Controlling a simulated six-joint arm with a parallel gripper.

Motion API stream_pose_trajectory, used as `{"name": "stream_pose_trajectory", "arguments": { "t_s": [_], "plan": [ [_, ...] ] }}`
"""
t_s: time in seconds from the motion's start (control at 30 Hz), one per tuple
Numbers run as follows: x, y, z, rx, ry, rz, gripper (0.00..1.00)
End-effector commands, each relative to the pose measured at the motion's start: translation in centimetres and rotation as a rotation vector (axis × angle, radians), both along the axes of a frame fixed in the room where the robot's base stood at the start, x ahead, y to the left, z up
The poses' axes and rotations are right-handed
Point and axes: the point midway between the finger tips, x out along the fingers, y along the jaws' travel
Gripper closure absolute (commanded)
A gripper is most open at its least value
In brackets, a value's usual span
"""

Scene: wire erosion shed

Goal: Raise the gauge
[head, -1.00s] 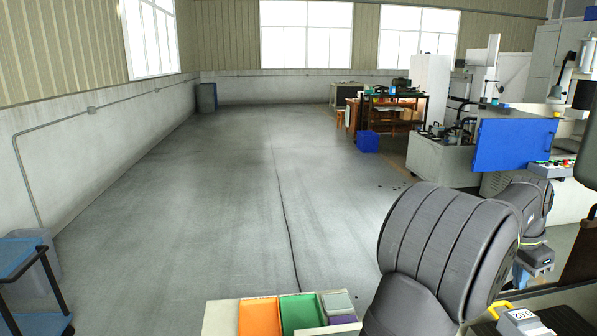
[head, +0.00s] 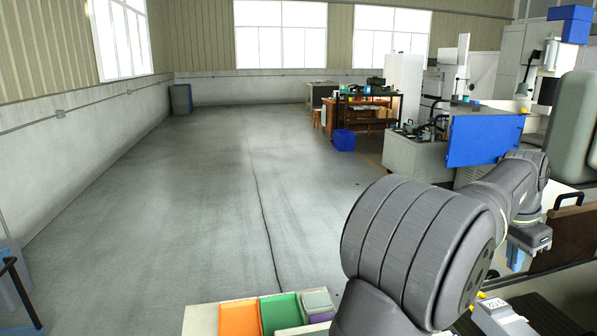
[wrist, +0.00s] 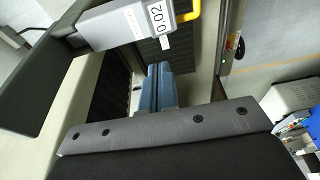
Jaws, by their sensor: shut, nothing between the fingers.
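The gauge appears to be a grey block with a yellow handle and a white label reading 0.02. It shows at the top of the wrist view (wrist: 118,24) and at the bottom edge of the head view (head: 497,317), partly cut off by the frame. My gripper (wrist: 157,68) shows its blue-grey fingers closed together in the wrist view, with nothing between them. The fingers are apart from the gauge, which lies above them in that picture. In the head view my arm hides part of the area around the gauge, and the fingers do not show clearly.
A tray with orange (head: 240,318) and green (head: 281,312) bins stands left of my arm. A brown board with a dark handle (head: 566,232) and a large grey-green block (head: 577,125) stand at the right. The floor beyond is open.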

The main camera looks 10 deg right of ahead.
Motion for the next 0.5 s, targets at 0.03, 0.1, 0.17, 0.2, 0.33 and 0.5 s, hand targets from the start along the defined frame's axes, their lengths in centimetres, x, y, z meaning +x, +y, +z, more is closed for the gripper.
{"name": "stream_pose_trajectory", "arguments": {
  "t_s": [0.03, 0.1, 0.17, 0.2, 0.33, 0.5],
  "plan": [
    [-0.2, 0.0, 0.2, 0.000, 0.000, 0.000, 1.00],
    [-0.3, 0.0, 0.3, 0.001, 0.000, 0.000, 1.00],
    [-0.4, 0.0, 0.4, 0.001, 0.000, 0.000, 1.00],
    [-0.6, 0.0, 0.5, 0.000, 0.000, 0.000, 1.00],
    [-1.3, 0.0, 1.1, -0.001, 0.000, -0.002, 1.00],
    [-2.5, 0.0, 2.0, -0.001, 0.000, -0.001, 1.00]
  ]
}}
